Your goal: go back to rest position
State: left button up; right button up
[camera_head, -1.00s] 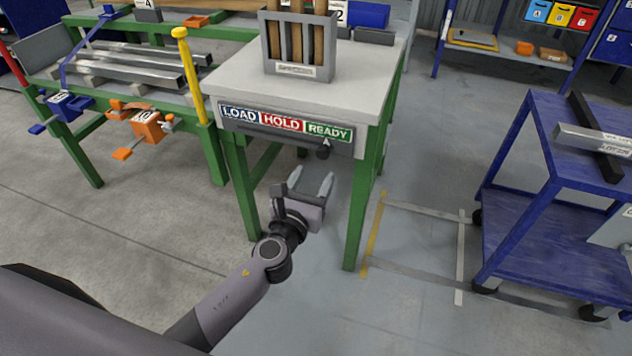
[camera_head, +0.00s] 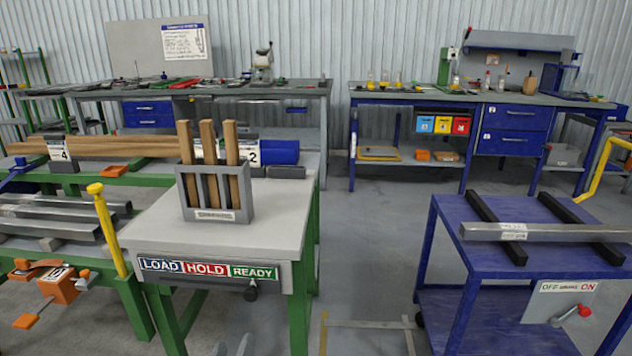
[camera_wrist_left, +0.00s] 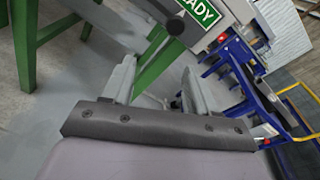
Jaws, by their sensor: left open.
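My left gripper (camera_head: 233,347) shows only by its fingertips at the bottom edge of the head view, below the front of the small table. In the left wrist view my left gripper (camera_wrist_left: 157,85) is open, with its two fingers apart and nothing between them. The table's green leg and part of the READY sign (camera_wrist_left: 205,14) lie beyond the fingers. The sign strip with LOAD, HOLD and READY (camera_head: 207,269) is on the table's front, with a black slider under the READY part. My right gripper is in neither view.
The grey-topped table (camera_head: 150,226) carries a grey rack (camera_head: 214,207) with wooden slats. A blue cart (camera_head: 470,255) with a metal bar stands at the right. A green stand with metal bars (camera_head: 50,225) is at the left. Open floor (camera_head: 375,250) lies between table and cart.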

pick_arm(q)
jog(key=s+a+n+g+p, duration=0.1)
jog(key=s+n+g+p, duration=0.2)
jog(key=s+n, duration=0.8)
jog(key=s+a+f+n+g+h+p, duration=0.1)
jog(key=s+n+p, duration=0.4)
jog(key=s+n, duration=0.6)
jog(key=a+n+g, duration=0.1)
jog(key=n+g, duration=0.1)
jog(key=n, duration=0.4)
jog(key=shift+f+n+h+p, duration=0.25)
jog(key=shift+n+h+p, duration=0.05)
jog(key=shift+n, duration=0.1)
dwell(0.6)
